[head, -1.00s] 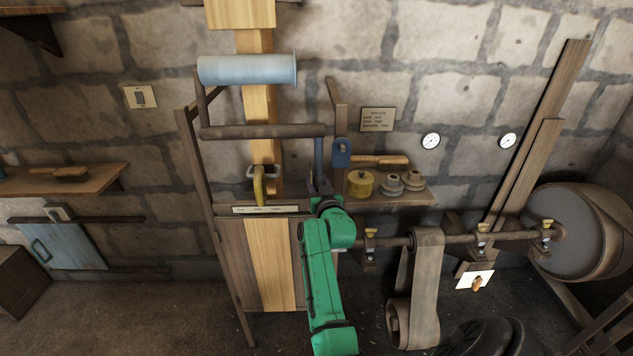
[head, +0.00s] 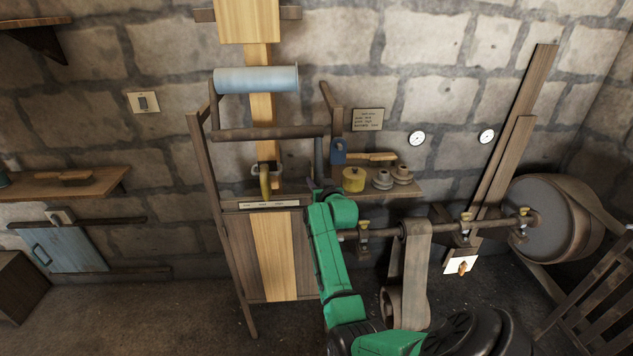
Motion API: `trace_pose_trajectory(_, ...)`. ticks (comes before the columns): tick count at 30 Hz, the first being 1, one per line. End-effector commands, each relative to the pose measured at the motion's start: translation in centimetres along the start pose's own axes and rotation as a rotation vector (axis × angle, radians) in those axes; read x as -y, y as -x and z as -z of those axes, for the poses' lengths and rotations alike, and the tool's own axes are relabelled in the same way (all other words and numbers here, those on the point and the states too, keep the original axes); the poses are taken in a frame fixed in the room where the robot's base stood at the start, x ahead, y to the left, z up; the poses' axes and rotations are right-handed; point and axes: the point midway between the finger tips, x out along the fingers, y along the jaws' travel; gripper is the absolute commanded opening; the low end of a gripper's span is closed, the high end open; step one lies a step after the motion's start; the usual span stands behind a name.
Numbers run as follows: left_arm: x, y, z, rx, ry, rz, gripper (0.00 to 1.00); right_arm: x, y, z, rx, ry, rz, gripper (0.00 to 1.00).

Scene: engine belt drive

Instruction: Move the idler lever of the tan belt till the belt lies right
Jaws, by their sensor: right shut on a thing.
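The tan belt (head: 263,110) runs down the wall behind the blue-grey idler roller (head: 256,79); I cannot tell whether they touch. The roller sits on a dark crank frame with a cross bar (head: 270,133). The lever (head: 319,155) hangs from the bar's right end, its lower part hidden behind my green right arm. My right gripper (head: 316,190) is shut on the lever, its fingers mostly hidden. A yellow pointer (head: 265,182) stands above a pale label plate (head: 268,204), its writing too small to read. My left gripper is out of view.
A small shelf (head: 408,190) with a yellow pot (head: 353,180) and grey pulleys is right of the lever. A shaft with a grey-brown belt (head: 415,262) and a large drum (head: 545,225) stand further right. A wooden post (head: 207,190) is on the left.

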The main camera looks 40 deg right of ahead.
Motion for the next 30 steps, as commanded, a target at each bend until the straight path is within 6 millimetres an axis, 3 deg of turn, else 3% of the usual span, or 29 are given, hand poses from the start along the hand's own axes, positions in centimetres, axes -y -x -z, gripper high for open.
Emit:
trace_pose_trajectory(1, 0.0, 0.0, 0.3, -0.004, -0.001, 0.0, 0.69, 0.2, -0.1, -0.6, 0.013, -0.003, 0.005, 0.51)
trace_pose_trajectory(3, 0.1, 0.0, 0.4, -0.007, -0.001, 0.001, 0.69, 0.2, 0.0, -0.5, 0.011, -0.002, 0.005, 0.69)
trace_pose_trajectory(16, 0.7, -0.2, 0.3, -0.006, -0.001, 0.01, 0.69, 0.2, 0.8, -0.3, 0.003, 0.001, 0.003, 0.69)
trace_pose_trajectory(23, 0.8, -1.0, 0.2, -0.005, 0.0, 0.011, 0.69, 0.1, 4.8, -0.5, 0.003, 0.0, 0.003, 0.69)
trace_pose_trajectory(30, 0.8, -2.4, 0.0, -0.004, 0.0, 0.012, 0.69, 0.1, 10.2, -0.7, 0.007, 0.0, 0.003, 0.69)
